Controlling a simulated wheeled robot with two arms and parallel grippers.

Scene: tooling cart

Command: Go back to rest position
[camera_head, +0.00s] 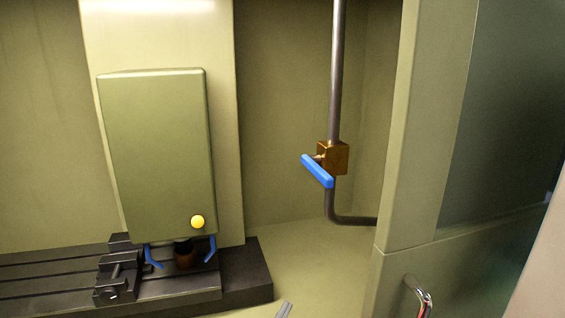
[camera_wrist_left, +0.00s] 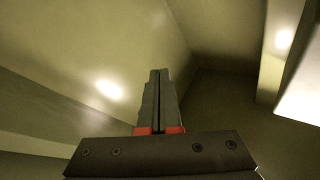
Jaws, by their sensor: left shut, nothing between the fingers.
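My left gripper (camera_head: 284,309) shows only as a small grey tip at the bottom edge of the head view, over the pale floor of the enclosure. In the left wrist view its two dark fingers (camera_wrist_left: 159,76) lie side by side, shut, with red parts at their base and nothing held. They point toward bare enclosure walls and touch nothing that I can see. My right gripper is in neither view.
A machine head (camera_head: 157,150) with a yellow button (camera_head: 197,222) stands above a dark slotted bed (camera_head: 245,276) with a vise (camera_head: 115,280). A pipe (camera_head: 337,70) carries a blue valve lever (camera_head: 317,171). A door (camera_head: 425,150) with a chrome handle (camera_head: 420,297) is at right.

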